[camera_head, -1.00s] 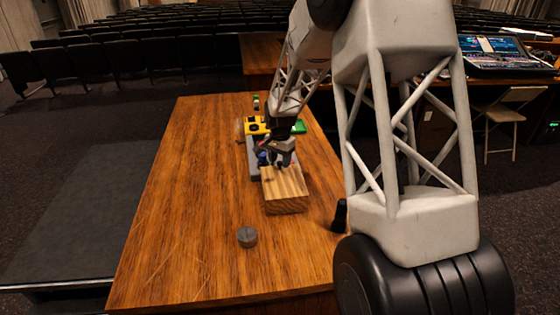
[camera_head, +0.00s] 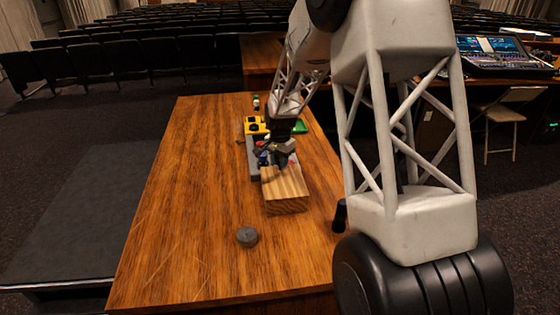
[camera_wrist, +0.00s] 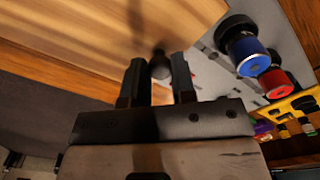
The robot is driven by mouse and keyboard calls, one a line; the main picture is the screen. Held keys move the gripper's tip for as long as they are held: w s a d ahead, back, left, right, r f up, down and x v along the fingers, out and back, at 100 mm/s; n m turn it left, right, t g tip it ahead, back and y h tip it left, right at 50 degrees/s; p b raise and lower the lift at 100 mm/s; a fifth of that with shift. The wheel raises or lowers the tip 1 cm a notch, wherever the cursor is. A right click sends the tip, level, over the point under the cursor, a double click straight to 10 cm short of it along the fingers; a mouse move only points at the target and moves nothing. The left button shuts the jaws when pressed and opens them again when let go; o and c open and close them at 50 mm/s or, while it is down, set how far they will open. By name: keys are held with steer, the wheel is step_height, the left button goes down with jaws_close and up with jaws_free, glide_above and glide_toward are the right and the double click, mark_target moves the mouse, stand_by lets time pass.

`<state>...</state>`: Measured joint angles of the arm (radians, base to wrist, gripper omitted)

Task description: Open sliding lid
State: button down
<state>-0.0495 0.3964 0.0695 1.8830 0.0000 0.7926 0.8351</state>
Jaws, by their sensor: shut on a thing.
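A light wooden box (camera_head: 285,188) lies on the table, its striped top up. In the wrist view its wooden surface (camera_wrist: 90,25) fills the upper left. A small dark round knob (camera_wrist: 160,66) stands between my fingertips. My gripper (camera_wrist: 158,72) is shut on this knob. In the head view my gripper (camera_head: 279,160) is at the far end of the box. The knob is hidden there, and I cannot tell whether the lid has slid.
A grey panel (camera_head: 254,168) with a blue knob (camera_wrist: 249,55) and a red knob (camera_wrist: 276,83) adjoins the box. A yellow case (camera_head: 256,126) and a green thing (camera_head: 299,127) lie behind. A grey cylinder (camera_head: 247,237) stands in front. The table's left side is clear.

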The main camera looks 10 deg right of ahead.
mark_target(286, 190)
steer(key=shift+s, duration=5.85)
steer(key=c, duration=0.9)
jaws_free()
steer(key=shift+c, duration=0.2)
steer(key=shift+r, duration=0.15)
step_height(286, 190, up, 8)
steer(key=shift+f, duration=0.2)
steer(key=shift+s, duration=0.1)
